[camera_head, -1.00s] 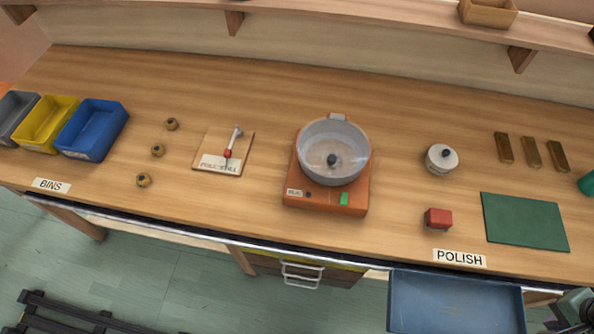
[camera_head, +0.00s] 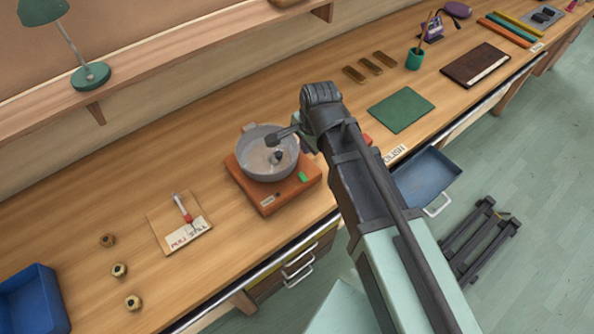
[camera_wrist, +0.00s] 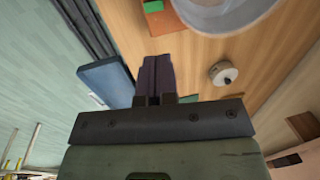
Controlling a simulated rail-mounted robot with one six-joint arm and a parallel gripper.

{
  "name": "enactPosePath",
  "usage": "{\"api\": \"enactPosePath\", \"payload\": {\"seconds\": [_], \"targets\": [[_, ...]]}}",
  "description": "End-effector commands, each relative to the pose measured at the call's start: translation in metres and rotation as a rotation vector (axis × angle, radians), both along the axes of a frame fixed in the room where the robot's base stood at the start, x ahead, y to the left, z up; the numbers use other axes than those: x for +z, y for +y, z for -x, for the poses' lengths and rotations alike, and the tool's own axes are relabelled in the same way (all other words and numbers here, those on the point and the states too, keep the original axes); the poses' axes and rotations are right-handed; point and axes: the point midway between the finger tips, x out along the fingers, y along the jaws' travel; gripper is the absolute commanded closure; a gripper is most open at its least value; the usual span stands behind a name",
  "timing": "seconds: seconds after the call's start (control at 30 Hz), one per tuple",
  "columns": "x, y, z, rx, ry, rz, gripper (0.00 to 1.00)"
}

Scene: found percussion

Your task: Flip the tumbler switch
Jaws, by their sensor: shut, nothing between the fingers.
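The tumbler (camera_head: 282,192) is an orange base with a round grey metal bowl (camera_head: 253,165) and a dark knob in its middle. A small green switch (camera_head: 303,177) sits on the base's front right; it also shows at the top of the wrist view (camera_wrist: 153,6). Which way it is tipped is too small to tell. My gripper (camera_head: 274,139) is shut and empty. In the head view its dark fingers overlap the bowl's far right rim. In the wrist view the fingers (camera_wrist: 156,62) are apart from the base and switch.
A lidded pot (camera_wrist: 223,73) is near the fingers in the wrist view. A board with a red-tipped lever (camera_head: 183,210) lies left of the tumbler. A blue drawer (camera_head: 425,175) stands out below the bench front. A green mat (camera_head: 400,109) lies to the right.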

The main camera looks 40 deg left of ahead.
Motion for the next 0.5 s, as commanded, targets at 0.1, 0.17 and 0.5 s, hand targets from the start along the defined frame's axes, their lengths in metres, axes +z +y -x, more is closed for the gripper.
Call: {"api": "enactPosePath", "payload": {"seconds": [0.1, 0.17, 0.5], "targets": [[0.0, 0.0, 0.0, 0.001, 0.0, 0.0, 1.0], [-0.002, 0.0, 0.0, 0.001, 0.0, 0.0, 1.0], [-0.056, 0.007, -0.003, 0.003, 0.0, 0.0, 1.0]]}}
